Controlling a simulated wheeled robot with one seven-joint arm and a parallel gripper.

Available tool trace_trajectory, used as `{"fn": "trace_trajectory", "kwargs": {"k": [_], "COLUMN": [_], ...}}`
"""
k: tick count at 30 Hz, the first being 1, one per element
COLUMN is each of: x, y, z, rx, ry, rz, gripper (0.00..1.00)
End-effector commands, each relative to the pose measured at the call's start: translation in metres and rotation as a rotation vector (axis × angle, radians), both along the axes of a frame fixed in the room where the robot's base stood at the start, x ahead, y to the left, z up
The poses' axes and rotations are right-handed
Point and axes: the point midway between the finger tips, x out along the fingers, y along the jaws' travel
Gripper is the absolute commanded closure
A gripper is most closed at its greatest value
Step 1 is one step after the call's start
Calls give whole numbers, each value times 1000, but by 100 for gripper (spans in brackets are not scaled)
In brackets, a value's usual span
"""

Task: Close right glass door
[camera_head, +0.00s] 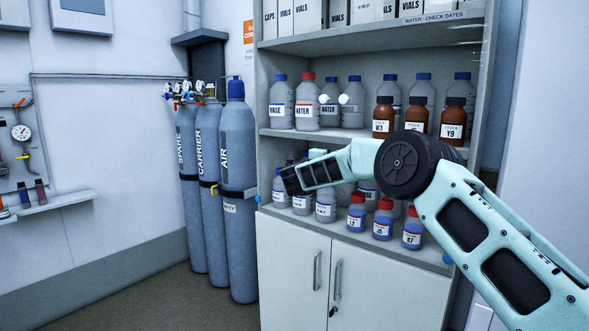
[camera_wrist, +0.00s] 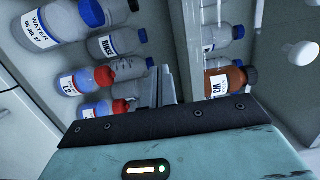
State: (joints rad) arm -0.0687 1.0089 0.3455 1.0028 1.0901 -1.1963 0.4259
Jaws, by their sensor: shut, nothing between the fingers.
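The glass doors in front of the cabinet shelves are nearly invisible. Two round white knobs, a left one (camera_head: 323,99) and a right one (camera_head: 343,99), sit close together near the cabinet's middle in the head view. Knobs also show at the right of the wrist view (camera_wrist: 303,52). I cannot tell how far the right door stands open. My gripper (camera_head: 288,180) is shut and empty, low and left of the knobs, before the lower bottle shelf. Its fingers show in the wrist view (camera_wrist: 165,84) beside the shelf edge. My arm hides part of the cabinet's right side.
Bottles with red caps (camera_head: 383,220) stand on the lower shelf and brown bottles (camera_head: 418,117) on the middle shelf. White lower cupboard doors (camera_head: 290,265) are shut. Tall gas cylinders (camera_head: 238,145) stand left of the cabinet. Floor is clear at lower left.

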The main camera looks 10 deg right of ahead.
Motion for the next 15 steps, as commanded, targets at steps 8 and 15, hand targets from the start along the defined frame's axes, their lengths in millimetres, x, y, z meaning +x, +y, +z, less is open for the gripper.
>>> {"fn": "trace_trajectory", "kwargs": {"k": [8,15], "x": [5,9], "y": [43,81], "z": [-2,-2], "rx": [5,5], "ry": [-1,-1], "rz": [6,6], "gripper": [100,100]}}
